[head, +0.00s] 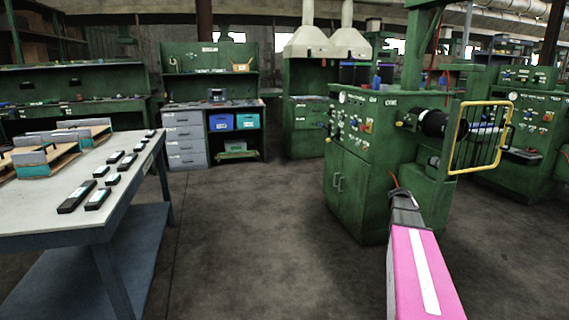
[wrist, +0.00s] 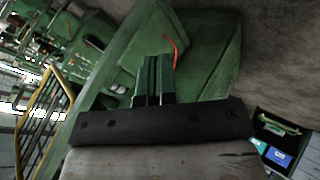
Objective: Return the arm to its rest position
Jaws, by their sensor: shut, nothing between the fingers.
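My arm, with a pink and white link, reaches up from the bottom right of the head view. My gripper (head: 402,193) is at its far end, in front of the green machine (head: 355,185). In the wrist view my gripper (wrist: 153,72) shows its two fingers side by side and shut, with nothing between them. The green machine (wrist: 200,45) fills the background beyond the fingertips there. I cannot tell how far the fingertips are from it.
A table (head: 125,185) with several dark sleeves and cardboard trays stands at the left. A yellow guard frame (head: 460,135) sticks out from the machine at the right. A green workbench (head: 205,60) with grey drawers stands at the back. The middle floor (head: 240,230) is clear.

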